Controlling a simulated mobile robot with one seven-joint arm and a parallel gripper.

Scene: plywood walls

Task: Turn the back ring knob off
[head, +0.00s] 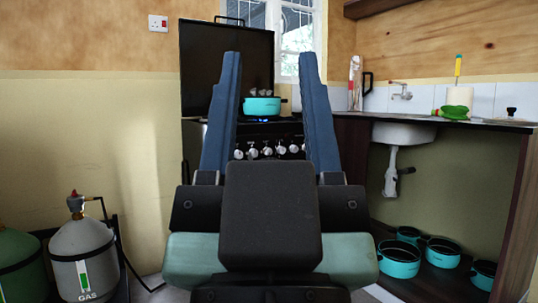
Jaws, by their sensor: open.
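A black stove (270,132) stands ahead, with its dark lid raised behind it. A row of several silver knobs (267,151) runs along its front, framed between my fingers. I cannot tell which knob is the back ring knob, and the outer ends of the row may be hidden by my fingers. A teal pot (262,106) sits on the stove, with a small blue flame (263,120) beneath it. My gripper (270,70) is open and empty, its two blue fingers pointing toward the stove and apart from the knobs.
Gas cylinders (84,255) stand at the lower left. A sink (404,133) and dark counter (470,122) are on the right, with several teal pots (399,258) on a low shelf below.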

